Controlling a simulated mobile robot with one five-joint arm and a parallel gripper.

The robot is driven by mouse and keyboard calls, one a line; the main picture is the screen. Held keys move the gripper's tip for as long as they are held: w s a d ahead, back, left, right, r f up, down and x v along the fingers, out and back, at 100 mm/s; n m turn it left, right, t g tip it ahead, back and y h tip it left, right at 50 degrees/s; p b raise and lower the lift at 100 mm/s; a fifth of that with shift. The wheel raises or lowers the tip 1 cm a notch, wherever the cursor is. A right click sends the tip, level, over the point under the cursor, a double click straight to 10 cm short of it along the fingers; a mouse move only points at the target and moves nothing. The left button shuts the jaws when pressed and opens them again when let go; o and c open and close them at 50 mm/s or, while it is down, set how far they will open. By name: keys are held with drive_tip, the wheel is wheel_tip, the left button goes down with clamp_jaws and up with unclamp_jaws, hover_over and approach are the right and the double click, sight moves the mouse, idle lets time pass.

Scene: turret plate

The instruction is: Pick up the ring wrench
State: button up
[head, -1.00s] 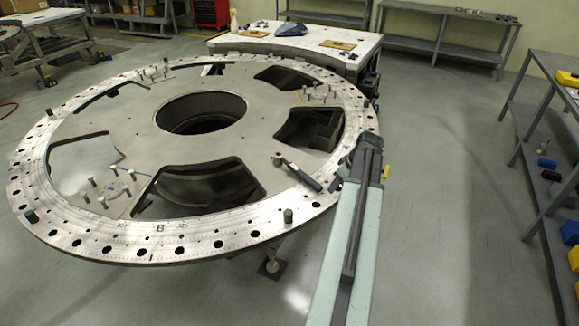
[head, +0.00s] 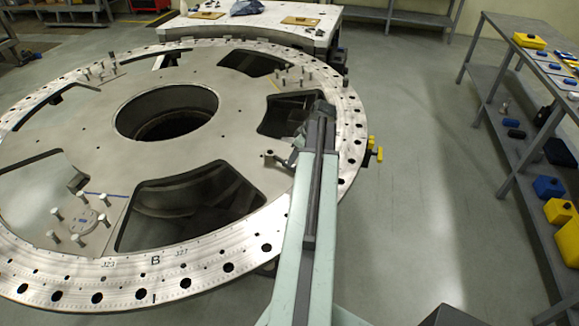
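I cannot make out a ring wrench for certain. The turret plate (head: 85,130) is a large, light metal disc with a round centre hole. My arm reaches up from the bottom over the plate's right rim.
Upright pins (head: 57,212) stand in groups on the plate. A yellow item (head: 375,150) sits at its right edge. A white table (head: 235,25) stands behind. A grey shelf bench (head: 492,65) with yellow and blue items is on the right. Floor between is clear.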

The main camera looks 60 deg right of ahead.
sight(293, 166)
drive_tip(key=b+x, duration=0.1)
drive_tip(key=x, duration=0.1)
drive_tip(key=shift+f+b, duration=0.3)
drive_tip(key=b+x, duration=0.5)
drive_tip(key=shift+s+d+f, duration=0.2)
drive_tip(key=shift+r, duration=0.15)
clamp_jaws()
idle(0.8)
